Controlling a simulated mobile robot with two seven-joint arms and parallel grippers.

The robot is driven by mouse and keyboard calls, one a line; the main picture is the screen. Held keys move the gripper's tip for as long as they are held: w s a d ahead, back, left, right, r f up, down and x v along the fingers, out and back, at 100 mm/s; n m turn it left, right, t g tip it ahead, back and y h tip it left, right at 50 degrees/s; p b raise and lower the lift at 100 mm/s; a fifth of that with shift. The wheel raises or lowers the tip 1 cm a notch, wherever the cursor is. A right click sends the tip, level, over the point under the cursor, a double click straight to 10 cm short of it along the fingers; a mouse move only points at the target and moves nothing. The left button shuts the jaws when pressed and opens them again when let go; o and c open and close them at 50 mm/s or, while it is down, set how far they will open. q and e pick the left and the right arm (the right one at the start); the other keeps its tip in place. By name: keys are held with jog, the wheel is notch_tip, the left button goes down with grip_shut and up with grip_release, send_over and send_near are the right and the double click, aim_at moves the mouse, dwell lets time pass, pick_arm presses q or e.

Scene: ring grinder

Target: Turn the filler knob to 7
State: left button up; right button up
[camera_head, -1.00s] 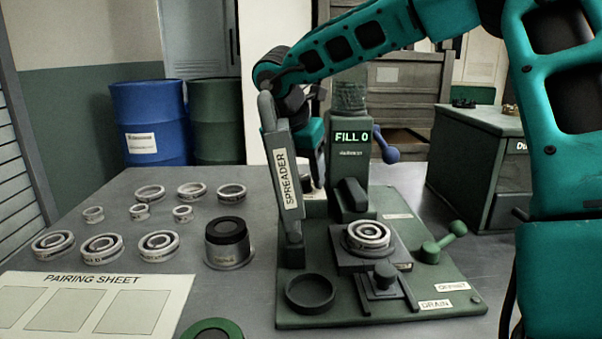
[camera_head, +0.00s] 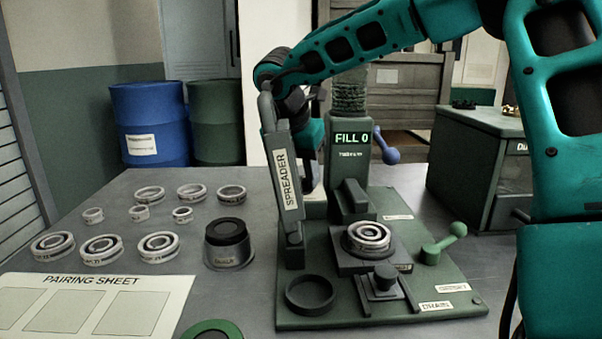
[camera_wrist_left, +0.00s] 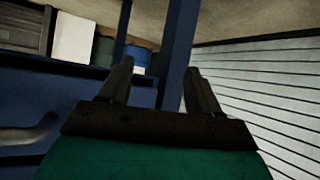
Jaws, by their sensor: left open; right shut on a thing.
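The green machine's display (camera_head: 352,138) reads FILL 0. My right gripper (camera_head: 312,180) reaches down from above to the machine's left side, behind the SPREADER lever (camera_head: 284,180). Its fingers are mostly hidden there. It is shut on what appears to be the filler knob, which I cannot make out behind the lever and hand. My left gripper (camera_wrist_left: 156,72) shows only in the left wrist view, with its two dark fingers apart and nothing between them.
A bearing (camera_head: 368,236) sits on the machine's front seat. A green-handled lever (camera_head: 440,246) and a blue-knobbed lever (camera_head: 386,148) stand at right. Several rings and bearings (camera_head: 102,248), a dark cup (camera_head: 229,245) and the pairing sheet (camera_head: 60,285) occupy the table's left.

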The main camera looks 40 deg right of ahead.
jog(key=shift+f+n+t+b, duration=0.15)
jog(key=shift+n+t+b, duration=0.15)
jog(key=shift+n+b, duration=0.45)
jog(key=shift+s+d+n+y+b, duration=0.1)
jog(key=shift+n+y+b, duration=0.2)
jog(key=shift+n+b, duration=0.3)
jog(key=shift+n+t+b, duration=0.35)
jog(key=shift+n+t, duration=0.15)
jog(key=shift+n, duration=0.65)
pick_arm(q)
jog(key=shift+w+d+f+h, duration=0.2)
jog(key=shift+d+f+h, duration=0.1)
jog(key=shift+d+f, duration=0.35)
pick_arm(e)
jog(key=shift+r+n+y, duration=0.2)
jog(key=shift+n+y, duration=0.3)
jog(key=shift+n, duration=0.4)
jog(key=shift+t, duration=0.3)
pick_arm(q)
jog(key=shift+a+f, duration=0.1)
jog(key=shift+f, duration=0.05)
pick_arm(e)
jog(key=o, duration=1)
jog(key=shift+o, duration=0.2)
